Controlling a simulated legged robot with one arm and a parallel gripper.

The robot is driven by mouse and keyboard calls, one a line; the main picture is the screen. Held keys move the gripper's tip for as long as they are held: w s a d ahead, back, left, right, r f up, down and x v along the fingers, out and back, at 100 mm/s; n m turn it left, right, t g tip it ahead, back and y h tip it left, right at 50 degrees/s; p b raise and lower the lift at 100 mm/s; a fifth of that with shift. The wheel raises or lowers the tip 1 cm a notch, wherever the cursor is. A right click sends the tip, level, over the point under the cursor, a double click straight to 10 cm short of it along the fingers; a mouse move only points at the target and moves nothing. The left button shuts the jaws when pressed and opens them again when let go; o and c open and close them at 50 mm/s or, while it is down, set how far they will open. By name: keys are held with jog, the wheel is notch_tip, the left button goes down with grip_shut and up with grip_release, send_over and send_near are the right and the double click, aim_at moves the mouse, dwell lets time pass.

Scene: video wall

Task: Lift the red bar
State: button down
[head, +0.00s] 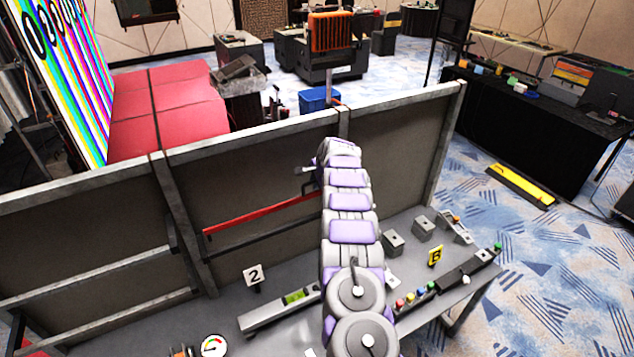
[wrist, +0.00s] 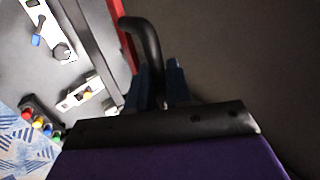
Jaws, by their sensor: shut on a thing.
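The red bar (head: 262,212) is a long thin bar in front of the grey back panel in the head view. It runs from lower left to upper right, and its right end is hidden behind my arm. In the wrist view a short part of the red bar (wrist: 123,35) shows at the top, beside a black curved handle (wrist: 147,40). My gripper (wrist: 160,82) has its blue fingers shut on this handle, one on each side. In the head view my gripper is mostly hidden by my purple and grey arm.
A dark rail runs just below the bar. The grey panel (head: 250,160) stands behind it. The grey bench (head: 215,315) holds a "2" sign (head: 253,275), a gauge (head: 214,345), a yellow "B" sign (head: 435,256), coloured buttons and small grey blocks.

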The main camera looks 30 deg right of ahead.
jog(key=shift+w+a+r, duration=0.1)
dwell(0.5)
jog(key=c, duration=1.2)
grip_release()
jog(key=shift+r, duration=0.1)
jog(key=shift+s+r, duration=0.3)
jog(key=shift+r, duration=0.35)
jog(key=b+v, duration=0.3)
jog(key=v, duration=1.2)
jog(key=shift+s+r, duration=0.1)
jog(key=shift+r, duration=0.1)
